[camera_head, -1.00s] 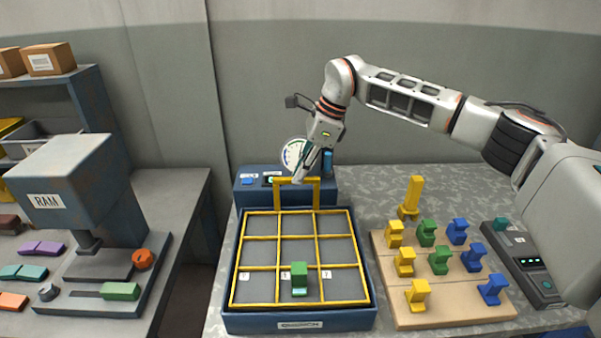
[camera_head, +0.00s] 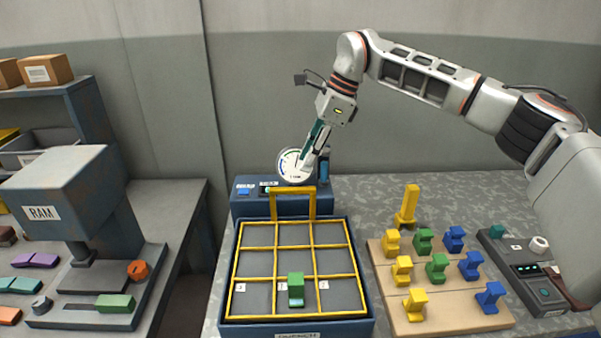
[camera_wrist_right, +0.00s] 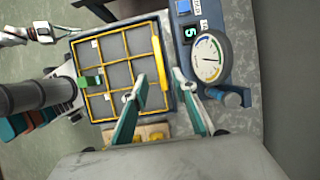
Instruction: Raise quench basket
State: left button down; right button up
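The quench basket (camera_head: 277,247) is a yellow wire grid lying level in a dark blue tank (camera_head: 232,330). Its upright yellow handle (camera_head: 293,191) stands at the back. A green block (camera_head: 296,285) sits in the front middle cell. My right gripper (camera_head: 308,160) is above the handle, in front of the round gauge. In the right wrist view its two teal fingers (camera_wrist_right: 157,76) are apart, and the handle bar (camera_wrist_right: 160,62) appears between their tips, not gripped. My left gripper is outside the head view.
A white dial gauge (camera_head: 295,165) and a control panel with a green display (camera_head: 265,189) stand behind the basket. A wooden board (camera_head: 440,290) with several coloured blocks is at right. A press labelled RAM (camera_head: 70,190) stands on the left bench.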

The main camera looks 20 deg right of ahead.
jog(key=shift+v, duration=2.25)
